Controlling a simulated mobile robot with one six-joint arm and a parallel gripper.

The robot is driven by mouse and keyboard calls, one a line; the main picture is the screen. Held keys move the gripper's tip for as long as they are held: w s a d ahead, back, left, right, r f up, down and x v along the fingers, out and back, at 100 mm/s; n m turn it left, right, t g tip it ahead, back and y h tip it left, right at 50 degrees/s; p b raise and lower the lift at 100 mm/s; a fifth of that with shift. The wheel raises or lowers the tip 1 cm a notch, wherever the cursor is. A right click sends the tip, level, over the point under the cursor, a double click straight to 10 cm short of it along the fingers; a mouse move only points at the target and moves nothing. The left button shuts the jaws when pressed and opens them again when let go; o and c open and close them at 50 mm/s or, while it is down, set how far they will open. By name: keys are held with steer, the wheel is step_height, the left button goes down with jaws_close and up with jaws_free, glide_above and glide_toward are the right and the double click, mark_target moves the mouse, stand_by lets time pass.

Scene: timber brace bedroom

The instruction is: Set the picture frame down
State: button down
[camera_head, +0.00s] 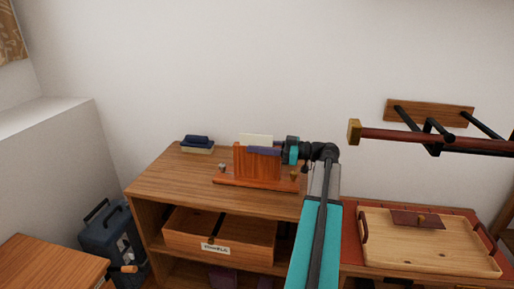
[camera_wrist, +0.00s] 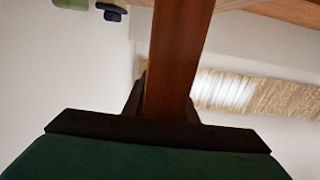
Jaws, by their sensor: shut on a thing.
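The picture frame appears to be the upright reddish-brown wooden piece (camera_head: 257,166) on the cabinet top; a pale card shows above its upper edge. My gripper (camera_head: 264,151) comes in from the right and is shut on it near the top. In the wrist view a brown wooden strip (camera_wrist: 180,55) runs up from between the dark fingers of my gripper (camera_wrist: 165,105). A flat reddish board (camera_head: 250,184) lies under the upright piece; I cannot tell whether the two touch. The held piece's far side is hidden.
The wooden cabinet top (camera_head: 170,185) is clear at left front. A dark-blue-topped block (camera_head: 197,145) lies at its back left. A wooden tray (camera_head: 430,243) lies at right, under a wall rack (camera_head: 430,112).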

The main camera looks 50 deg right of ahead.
steer(key=c, duration=1.4)
jaws_free()
steer(key=shift+r, duration=0.1)
steer(key=shift+o, duration=0.2)
steer(key=shift+p+v, duration=0.35)
steer(key=shift+v, duration=6.55)
steer(key=shift+a, duration=0.1)
steer(key=shift+s, duration=0.1)
